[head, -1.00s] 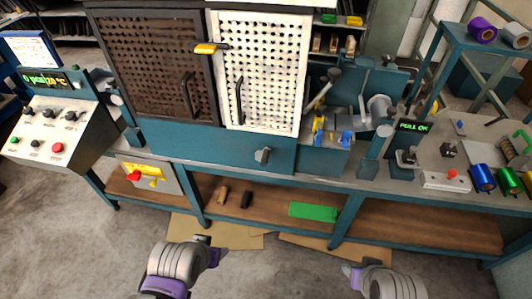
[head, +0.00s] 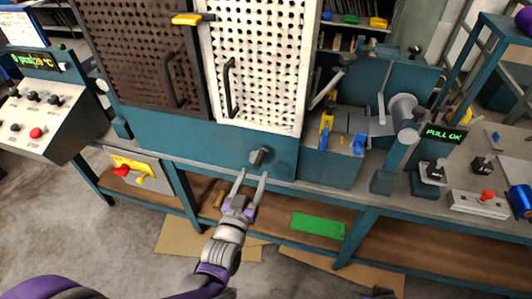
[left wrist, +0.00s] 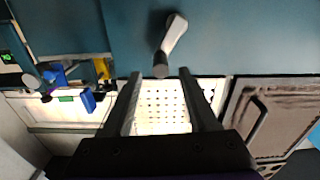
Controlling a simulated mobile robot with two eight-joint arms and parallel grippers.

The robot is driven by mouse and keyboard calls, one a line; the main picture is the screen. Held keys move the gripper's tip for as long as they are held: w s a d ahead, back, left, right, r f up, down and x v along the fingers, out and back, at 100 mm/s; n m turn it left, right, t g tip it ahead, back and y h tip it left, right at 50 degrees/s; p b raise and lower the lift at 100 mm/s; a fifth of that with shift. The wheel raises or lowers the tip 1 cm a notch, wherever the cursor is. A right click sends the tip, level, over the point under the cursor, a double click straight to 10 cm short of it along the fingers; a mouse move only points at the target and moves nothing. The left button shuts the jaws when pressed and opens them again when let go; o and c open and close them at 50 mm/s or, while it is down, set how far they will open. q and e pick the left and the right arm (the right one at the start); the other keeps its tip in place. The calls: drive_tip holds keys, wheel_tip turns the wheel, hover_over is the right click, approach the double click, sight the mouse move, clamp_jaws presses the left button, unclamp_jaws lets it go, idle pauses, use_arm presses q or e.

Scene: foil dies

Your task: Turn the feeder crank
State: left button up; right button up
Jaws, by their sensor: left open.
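A small grey crank (head: 258,157) sticks out from the teal front panel (head: 205,140) below the perforated doors. It also shows in the left wrist view (left wrist: 173,36), its knob end toward my fingers. My left gripper (head: 252,173) is open and empty, with its fingertips just below the crank in the head view. In the left wrist view the knob lines up with the gap between the fingertips (left wrist: 160,73); I cannot tell whether it is between them in depth. Only a dark bit, probably of my right gripper (head: 378,293), shows at the bottom edge; its jaws are hidden.
A brown perforated door (head: 140,50) and a white one (head: 258,60) stand above the panel. A control console (head: 45,110) is at the left. A machine with a grey roller (head: 405,110) and a "PULL OK" display (head: 442,133) are at the right. A lower shelf holds a green piece (head: 318,226).

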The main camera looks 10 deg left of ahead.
sight(263, 154)
use_arm(q)
drive_tip(key=w, duration=0.9)
drive_tip(key=shift+w+d, duration=0.1)
drive_tip(key=shift+w, duration=0.3)
clamp_jaws()
drive_tip(key=shift+s+f, duration=0.1)
idle(0.8)
